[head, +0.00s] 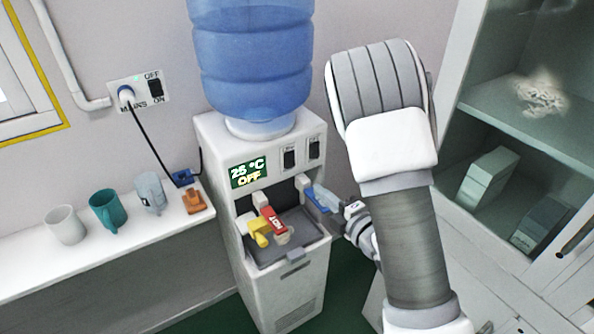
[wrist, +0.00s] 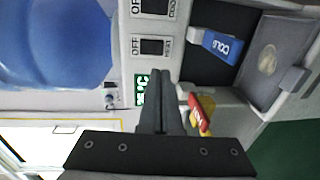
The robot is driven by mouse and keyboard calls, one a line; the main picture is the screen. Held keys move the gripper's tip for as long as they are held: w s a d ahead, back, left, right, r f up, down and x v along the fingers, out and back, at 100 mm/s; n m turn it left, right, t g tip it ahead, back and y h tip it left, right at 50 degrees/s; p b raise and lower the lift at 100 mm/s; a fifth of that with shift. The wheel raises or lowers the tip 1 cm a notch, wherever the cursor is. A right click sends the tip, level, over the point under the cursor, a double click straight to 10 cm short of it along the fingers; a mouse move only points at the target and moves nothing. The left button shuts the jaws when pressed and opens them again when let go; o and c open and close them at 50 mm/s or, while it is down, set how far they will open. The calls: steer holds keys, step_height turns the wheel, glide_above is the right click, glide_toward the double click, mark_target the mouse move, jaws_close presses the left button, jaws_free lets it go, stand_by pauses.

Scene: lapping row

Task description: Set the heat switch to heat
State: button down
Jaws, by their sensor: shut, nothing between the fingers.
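The water dispenser (head: 221,129) has a display (head: 248,171) reading 25 °C and OFF. The heat switch (head: 289,158) is the left of two dark rockers on its front. In the wrist view the heat switch (wrist: 152,47), marked OFF and HEAT, lies just beyond my fingertips. Which way it is tipped is too small to tell. My gripper (wrist: 160,75) is shut and empty, its fingers pointing at the panel beside this switch, across part of the display (wrist: 142,88). I cannot tell whether they touch. In the head view my arm hides most of the gripper.
The second switch (head: 314,149) sits right of the heat switch. A wall mains switch (head: 155,88) and several mugs are at left. An open cabinet (head: 500,105) stands right.

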mark_target(291, 167)
steer(key=p+x, duration=0.1)
steer(key=x, duration=1)
steer(key=shift+a, duration=0.1)
steer(key=shift+w, duration=0.1)
steer(key=shift+f+b, duration=0.1)
steer(key=shift+b, duration=0.25)
steer(key=shift+w+b, duration=0.15)
steer(key=shift+b, duration=0.55)
